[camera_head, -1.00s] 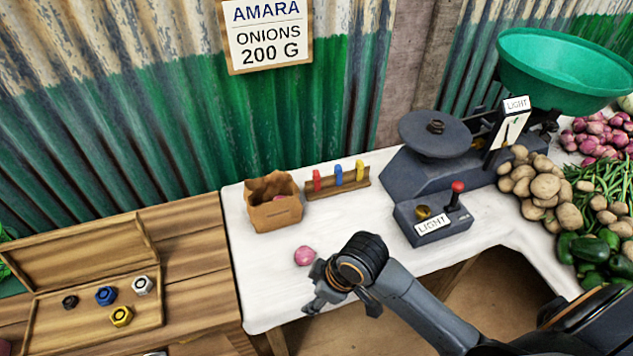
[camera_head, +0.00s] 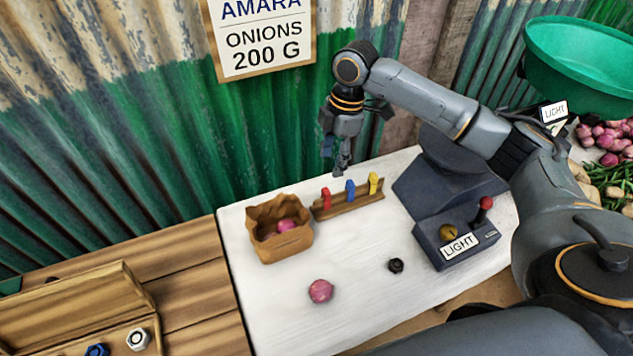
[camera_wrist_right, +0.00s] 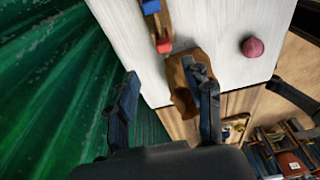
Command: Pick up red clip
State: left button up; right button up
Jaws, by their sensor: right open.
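The red clip (camera_head: 326,199) stands at the left end of a small wooden rack (camera_head: 350,206), beside a blue clip (camera_head: 350,190) and a yellow clip (camera_head: 373,183). My right gripper (camera_head: 336,170) is open and empty, pointing down above and slightly behind the rack, close over the red clip. In the right wrist view, the red clip (camera_wrist_right: 164,46) appears beyond the open fingers (camera_wrist_right: 167,95), with the blue clip behind it. The right finger overlaps the paper bag there.
A brown paper bag (camera_head: 283,248) holding an onion stands just left of the rack. A loose onion (camera_head: 320,291) and a small black piece (camera_head: 396,265) lie on the white table. The dark scale and its LIGHT box (camera_head: 455,244) stand to the right. The corrugated wall is close behind.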

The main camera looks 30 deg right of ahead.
aim_at(328, 191)
jog(key=f, duration=0.3)
jog(key=s+a+f, duration=0.1)
jog(key=f, duration=0.1)
jog(key=shift+s+f, duration=0.1)
jog(key=shift+f, duration=0.2)
jog(key=shift+w+a+f, duration=0.1)
jog(key=shift+w+f, duration=0.1)
jog(key=shift+f, duration=0.8)
notch_tip(328, 191, down, 2)
jog(key=shift+f+p, duration=0.15)
jog(key=shift+p, duration=0.2)
jog(key=shift+w+a+f, duration=0.1)
jog(key=shift+a+f, duration=0.1)
jog(key=shift+f, duration=1.3)
jog(key=shift+c, duration=0.2)
jog(key=c, duration=0.7)
pick_arm(q)
jog(key=shift+g, duration=0.3)
jog(key=s, duration=0.4)
jog(key=shift+s+r, duration=0.25)
jog(key=shift+r, duration=0.1)
pick_arm(e)
jog(key=shift+c, duration=0.7)
